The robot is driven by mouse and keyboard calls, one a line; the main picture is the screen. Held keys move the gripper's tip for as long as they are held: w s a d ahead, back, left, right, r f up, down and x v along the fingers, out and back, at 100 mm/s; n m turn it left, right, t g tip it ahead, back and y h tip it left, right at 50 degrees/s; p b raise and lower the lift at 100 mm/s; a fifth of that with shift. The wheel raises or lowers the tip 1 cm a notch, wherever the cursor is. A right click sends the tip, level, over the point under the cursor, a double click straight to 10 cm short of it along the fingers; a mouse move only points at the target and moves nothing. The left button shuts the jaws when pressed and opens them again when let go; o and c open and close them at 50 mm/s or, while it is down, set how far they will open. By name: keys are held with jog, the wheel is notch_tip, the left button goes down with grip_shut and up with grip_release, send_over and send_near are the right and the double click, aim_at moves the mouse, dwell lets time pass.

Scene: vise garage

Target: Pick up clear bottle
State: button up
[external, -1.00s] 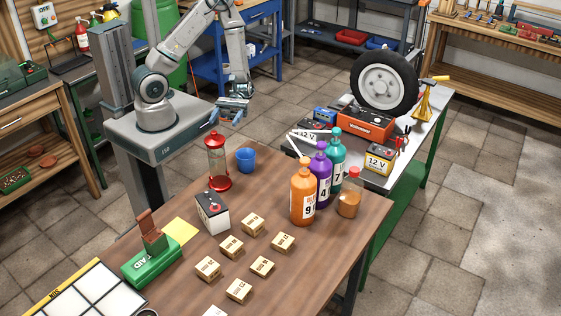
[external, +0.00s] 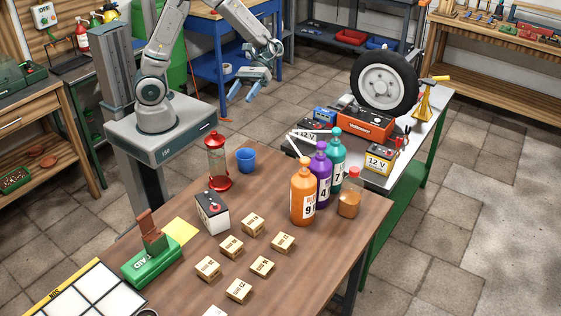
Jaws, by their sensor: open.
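The clear bottle (external: 349,196) stands upright near the right edge of the brown table, with a red cap and amber contents in its lower part. It is just right of the orange bottle (external: 303,196), the purple bottle (external: 320,178) and the teal bottle (external: 337,157). My gripper (external: 239,97) is open and empty, high up and to the upper left of the bottles, with its blue-tipped fingers pointing down to the left.
Several small boxes (external: 262,266) lie in front. A grey bench (external: 420,135) with a wheel (external: 384,80) is behind.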

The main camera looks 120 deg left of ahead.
jog(key=w+a+f+m+g+y+b, duration=0.15)
jog(key=w+m+y, duration=0.25)
jog(key=w, duration=0.5)
jog(key=w+a+f+m+y, duration=0.25)
jog(key=w+m+y, duration=0.2)
jog(key=w, duration=0.45)
jog(key=w+d+r+m+t+y, duration=0.1)
jog(key=w+r+m+y, duration=0.15)
jog(key=w, duration=0.35)
jog(key=w+d+r+m+t+y+b, duration=0.1)
jog(key=w+r+t, duration=0.15)
jog(key=w, duration=0.35)
jog(key=w+d+r+m+t+y, duration=0.1)
jog(key=w+d+r+m+y, duration=0.1)
jog(key=w+r, duration=0.3)
send_near(353, 169)
jog(key=p+x, duration=0.1)
jog(key=x, duration=0.4)
jog(key=shift+w+a+p, duration=0.25)
jog(key=shift+p, duration=0.1)
jog(key=shift+p+x, duration=1.1)
jog(key=shift+x, duration=1.65)
jog(key=shift+s+d+f, duration=0.1)
jog(key=shift+s, duration=0.15)
grip_shut()
